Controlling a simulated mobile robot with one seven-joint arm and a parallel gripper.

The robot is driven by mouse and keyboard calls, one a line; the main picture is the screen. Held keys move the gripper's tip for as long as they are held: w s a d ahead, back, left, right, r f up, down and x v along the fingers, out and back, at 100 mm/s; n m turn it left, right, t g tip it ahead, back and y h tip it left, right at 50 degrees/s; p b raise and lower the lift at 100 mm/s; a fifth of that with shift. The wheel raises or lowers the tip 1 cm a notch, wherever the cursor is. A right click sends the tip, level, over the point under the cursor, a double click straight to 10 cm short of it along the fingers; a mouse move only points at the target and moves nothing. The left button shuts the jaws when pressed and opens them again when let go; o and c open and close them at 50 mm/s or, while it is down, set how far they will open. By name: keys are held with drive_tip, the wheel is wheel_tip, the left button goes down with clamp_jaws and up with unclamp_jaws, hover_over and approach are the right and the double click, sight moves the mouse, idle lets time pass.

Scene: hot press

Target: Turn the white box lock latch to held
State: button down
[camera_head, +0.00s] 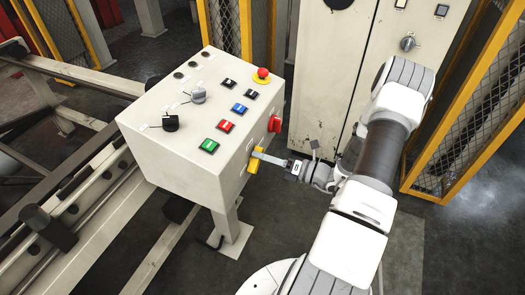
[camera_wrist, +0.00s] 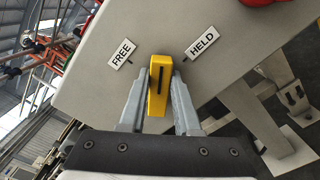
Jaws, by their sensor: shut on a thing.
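The white box (camera_head: 165,125) stands on a post at the left in the head view. The yellow lock latch (camera_head: 253,163) is on its right-hand side face. In the wrist view the latch (camera_wrist: 157,97) has a dark slot and points up between two labels, FREE (camera_wrist: 122,53) at upper left and HELD (camera_wrist: 201,43) at upper right. It does not line up with either label. My gripper (camera_wrist: 160,82) is shut on the latch, one finger along each side. In the head view my gripper (camera_head: 262,155) reaches it from the right.
A red switch (camera_head: 275,123) sits on the same face, close above the latch. Push buttons, knobs and a red emergency stop (camera_head: 262,74) are on the box top. A tall cabinet (camera_head: 325,80) stands behind, with a yellow mesh fence (camera_head: 475,110) at right. Open floor lies below the latch.

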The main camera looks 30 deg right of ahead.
drive_tip(key=shift+w+d+f+m+p, duration=0.15)
drive_tip(key=shift+m+p, duration=0.3)
drive_tip(key=shift+m, duration=0.75)
drive_tip(key=shift+s+a+f+m+p, duration=0.1)
drive_tip(key=shift+f+m+p, duration=0.3)
drive_tip(key=shift+m, duration=0.8)
drive_tip(key=shift+w+d+f+m+p, duration=0.1)
drive_tip(key=shift+m+p, duration=0.45)
drive_tip(key=shift+m, duration=0.65)
drive_tip(key=c, duration=0.6)
unclamp_jaws()
drive_tip(key=b+v, duration=0.1)
drive_tip(key=v, duration=1.6)
drive_tip(key=shift+s+d, duration=0.15)
drive_tip(key=shift+s, duration=0.1)
